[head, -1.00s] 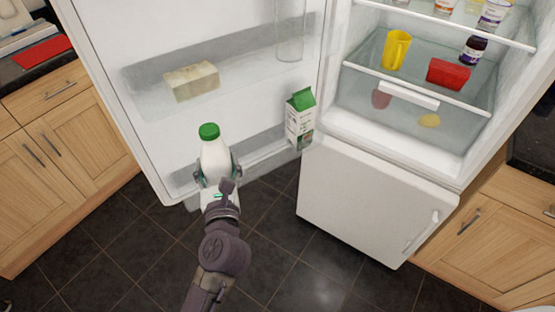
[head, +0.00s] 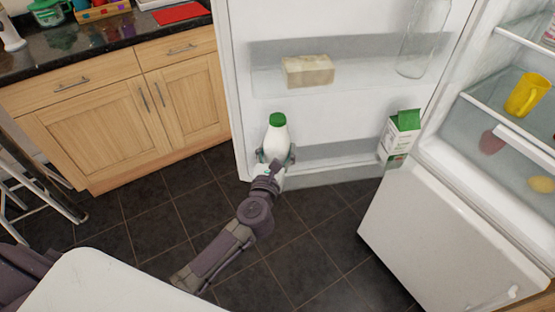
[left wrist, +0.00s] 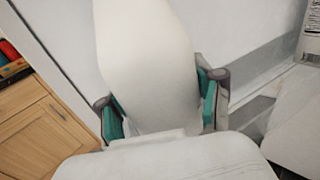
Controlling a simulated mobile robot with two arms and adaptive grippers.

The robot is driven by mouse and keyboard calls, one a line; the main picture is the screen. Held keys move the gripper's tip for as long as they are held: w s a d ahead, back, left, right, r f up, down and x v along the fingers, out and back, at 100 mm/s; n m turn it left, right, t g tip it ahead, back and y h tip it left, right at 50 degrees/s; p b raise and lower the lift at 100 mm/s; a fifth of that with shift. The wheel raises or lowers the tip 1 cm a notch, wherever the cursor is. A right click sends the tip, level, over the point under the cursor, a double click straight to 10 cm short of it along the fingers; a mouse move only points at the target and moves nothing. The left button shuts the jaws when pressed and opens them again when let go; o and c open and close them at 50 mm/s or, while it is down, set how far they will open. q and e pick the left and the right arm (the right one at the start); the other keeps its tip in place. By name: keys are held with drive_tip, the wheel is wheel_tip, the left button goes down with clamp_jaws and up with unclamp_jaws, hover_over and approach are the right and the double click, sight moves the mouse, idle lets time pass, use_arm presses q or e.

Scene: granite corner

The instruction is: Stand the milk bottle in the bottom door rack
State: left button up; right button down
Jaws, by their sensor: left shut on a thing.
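The white milk bottle (head: 276,136) with a green cap is upright in the head view, in front of the left end of the open fridge door's bottom rack (head: 335,153). My left gripper (head: 276,157) is shut on the bottle, with one finger on each side. In the left wrist view the bottle (left wrist: 148,60) fills the middle between the teal finger pads. The bottle's base is hidden behind my gripper, so I cannot tell whether it is inside the rack. My right gripper is not in view.
A green-topped carton (head: 400,136) stands at the right end of the bottom rack. The upper door rack holds a pale block (head: 308,71) and a clear glass container (head: 423,40). Wooden cabinets (head: 120,110) stand left of the door. A white surface (head: 110,285) is at lower left.

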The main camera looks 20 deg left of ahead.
use_arm(q)
drive_tip(key=shift+w+f+b, duration=0.1)
drive_tip(key=shift+f+b, duration=0.7)
drive_tip(key=shift+f, duration=1.1)
